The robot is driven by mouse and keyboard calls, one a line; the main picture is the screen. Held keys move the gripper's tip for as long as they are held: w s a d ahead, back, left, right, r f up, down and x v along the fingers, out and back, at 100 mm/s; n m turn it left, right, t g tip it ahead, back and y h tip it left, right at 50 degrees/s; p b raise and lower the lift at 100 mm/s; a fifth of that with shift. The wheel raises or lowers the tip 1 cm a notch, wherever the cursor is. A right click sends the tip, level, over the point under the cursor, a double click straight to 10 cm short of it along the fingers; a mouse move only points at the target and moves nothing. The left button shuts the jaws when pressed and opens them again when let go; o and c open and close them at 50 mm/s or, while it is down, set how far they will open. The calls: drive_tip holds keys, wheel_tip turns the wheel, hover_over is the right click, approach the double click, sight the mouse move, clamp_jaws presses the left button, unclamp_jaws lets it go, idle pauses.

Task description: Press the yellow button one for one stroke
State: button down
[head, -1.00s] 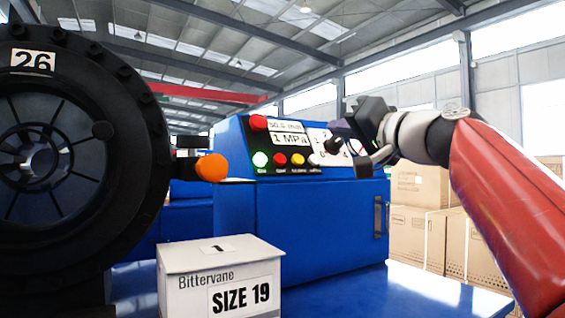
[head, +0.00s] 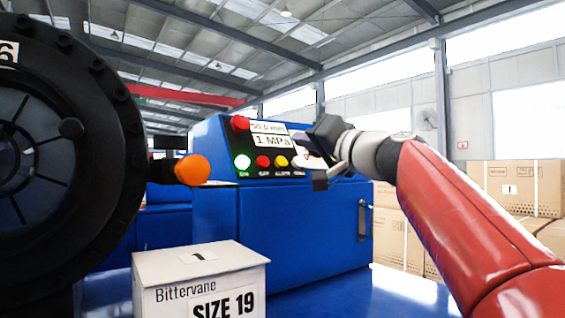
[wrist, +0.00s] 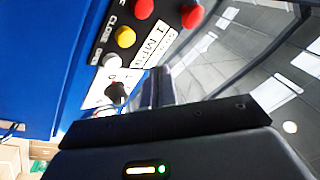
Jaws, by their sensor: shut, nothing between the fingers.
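The yellow button (head: 282,161) is in the lower row of the control panel on the blue machine (head: 300,222). It is round and also shows in the wrist view (wrist: 125,37), by the word CLOSE. My gripper (head: 322,178) is shut and empty, in front of the right part of the panel, to the right of the yellow button. In the head view it hides the panel's right end. In the wrist view my fingers (wrist: 157,88) are near the black knob (wrist: 117,92), apart from the yellow button. I cannot tell their gap to the panel.
A red button (head: 263,161) and a lit whitish-green button (head: 243,161) are left of the yellow one. Another red button (head: 240,123) is above. Cartons (head: 515,188) are at right.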

drive_tip(key=shift+w+a+f+b, duration=0.2)
drive_tip(key=shift+w+a+f, duration=0.35)
drive_tip(key=shift+w, duration=0.2)
drive_tip(key=shift+w+a+f+b, duration=0.15)
drive_tip(key=shift+w+a+f, duration=0.3)
drive_tip(key=shift+w+f, duration=0.25)
drive_tip(key=shift+w, duration=0.1)
idle(0.9)
drive_tip(key=shift+w+a+f, duration=0.15)
drive_tip(key=shift+w+a, duration=0.05)
drive_tip(key=shift+w, duration=0.05)
drive_tip(key=shift+w+a+f+b, duration=0.2)
drive_tip(key=shift+w+f+b, duration=0.1)
drive_tip(key=shift+b, duration=0.1)
idle(1.0)
drive_tip(key=shift+r, duration=0.1)
drive_tip(key=shift+s+d+r, duration=0.4)
drive_tip(key=shift+s, duration=0.2)
drive_tip(key=s+d+r, duration=0.2)
drive_tip(key=s, duration=0.1)
drive_tip(key=shift+s+d+r, duration=0.15)
drive_tip(key=shift+s+r, duration=0.05)
drive_tip(key=shift+r, duration=0.2)
